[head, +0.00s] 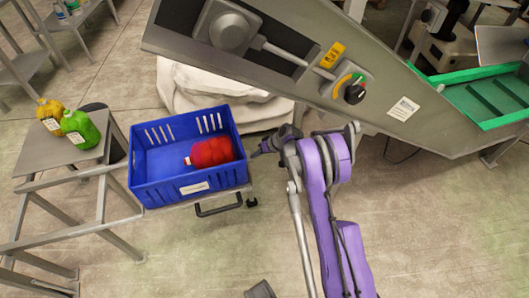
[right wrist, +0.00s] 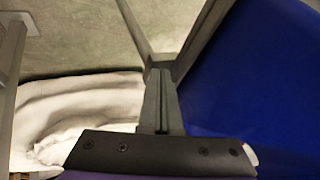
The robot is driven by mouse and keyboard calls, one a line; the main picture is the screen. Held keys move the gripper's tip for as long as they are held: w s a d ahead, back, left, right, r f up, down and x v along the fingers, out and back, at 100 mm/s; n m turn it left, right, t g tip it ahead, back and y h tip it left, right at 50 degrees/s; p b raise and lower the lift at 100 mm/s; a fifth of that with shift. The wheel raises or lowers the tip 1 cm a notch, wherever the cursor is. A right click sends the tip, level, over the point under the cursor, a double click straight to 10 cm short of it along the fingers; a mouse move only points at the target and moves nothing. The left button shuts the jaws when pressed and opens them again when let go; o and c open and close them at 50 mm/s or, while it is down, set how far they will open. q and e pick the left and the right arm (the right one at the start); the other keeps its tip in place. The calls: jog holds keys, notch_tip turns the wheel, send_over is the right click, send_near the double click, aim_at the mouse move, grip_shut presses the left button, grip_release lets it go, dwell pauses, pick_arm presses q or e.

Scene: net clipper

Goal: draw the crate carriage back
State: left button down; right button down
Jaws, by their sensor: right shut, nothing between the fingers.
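A blue crate (head: 165,190) sits on the crate carriage, left of the middle in the head view. A red bundle (head: 211,152) lies in the crate. My right gripper (head: 258,152) is shut and empty, close to the crate's right side, above and right of the handle. In the right wrist view its fingers (right wrist: 162,92) are together, with the blue crate wall (right wrist: 255,70) to their right.
A grey machine (head: 290,85) with a dial stands behind, over white sacks (head: 190,90). The floor in front of the handle is clear.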

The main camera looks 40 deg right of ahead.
pick_arm(q)
jog(key=shift+f, duration=0.1)
pick_arm(e)
jog(key=shift+w+a+r, duration=0.1)
jog(key=shift+w+a, duration=0.05)
jog(key=shift+a, duration=0.35)
jog(key=shift+w+a, duration=0.15)
jog(key=shift+a, duration=0.35)
jog(key=shift+a, duration=0.1)
